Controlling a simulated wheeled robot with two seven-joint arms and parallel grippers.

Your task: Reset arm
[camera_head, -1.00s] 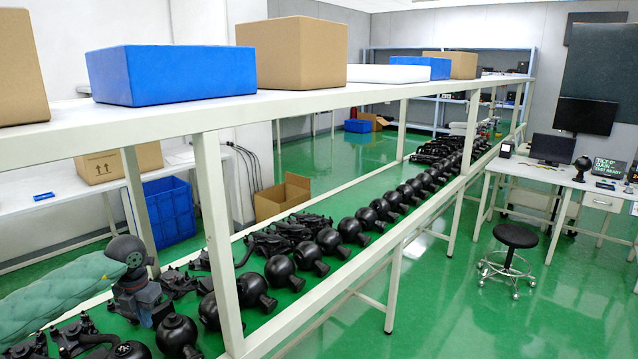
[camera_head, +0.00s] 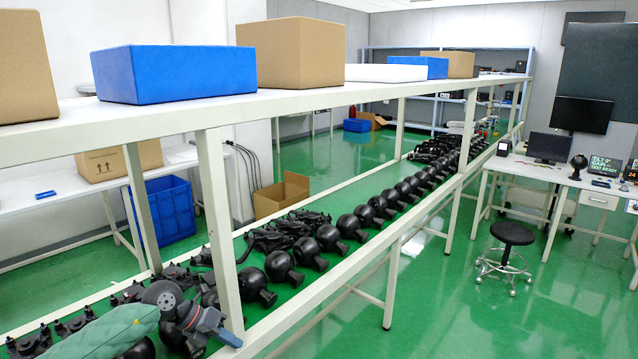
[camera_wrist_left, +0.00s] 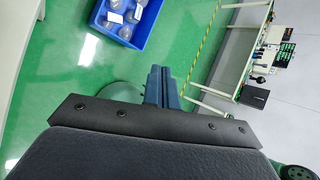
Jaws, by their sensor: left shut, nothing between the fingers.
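My left arm, in a green quilted sleeve, comes in from the lower left in the head view. My left gripper (camera_head: 236,340) points to the lower right, in front of the shelf post and the row of black spheres. Its blue-grey fingers are together with nothing between them. In the left wrist view the closed fingers (camera_wrist_left: 161,84) stand up at the middle, above the dark gripper body. My right gripper is in no view.
Black spherical gimbal cameras (camera_head: 280,267) line the green lower shelf. A white post (camera_head: 221,220) stands close to my left gripper, and the white upper shelf (camera_head: 190,115) carries boxes. A stool (camera_head: 505,255) and a desk (camera_head: 535,170) stand right. The wrist view shows a blue crate (camera_wrist_left: 125,20).

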